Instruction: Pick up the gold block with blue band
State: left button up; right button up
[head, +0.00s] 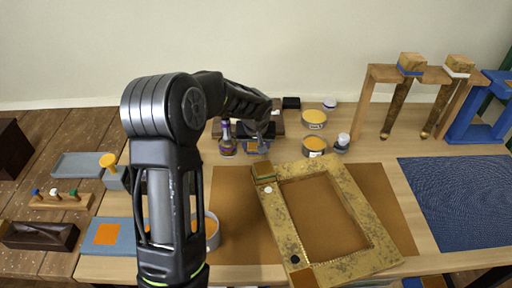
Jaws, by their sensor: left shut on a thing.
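The gold block with blue band (411,61) sits on top of a wooden stand at the back right, with a slim piece hanging below it. A similar gold block with a white band (459,65) is to its right on the same stand. My left gripper (262,134) is low over the back middle of the table, beside a purple-labelled bottle, well left of the blue-banded block and apart from it. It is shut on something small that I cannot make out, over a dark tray. My right gripper is not in view.
A worn gilt frame (352,180) lies on a brown mat in the middle. Tubs with yellow-orange contents (314,119) and small jars stand behind it. A blue stand (487,110) and a blue patterned mat (462,196) are at the right. The bottle (226,138) stands close to my gripper.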

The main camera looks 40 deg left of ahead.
pick_arm(q)
notch_tip(320, 180, up, 10)
jog(key=shift+b, duration=0.45)
dwell(0.5)
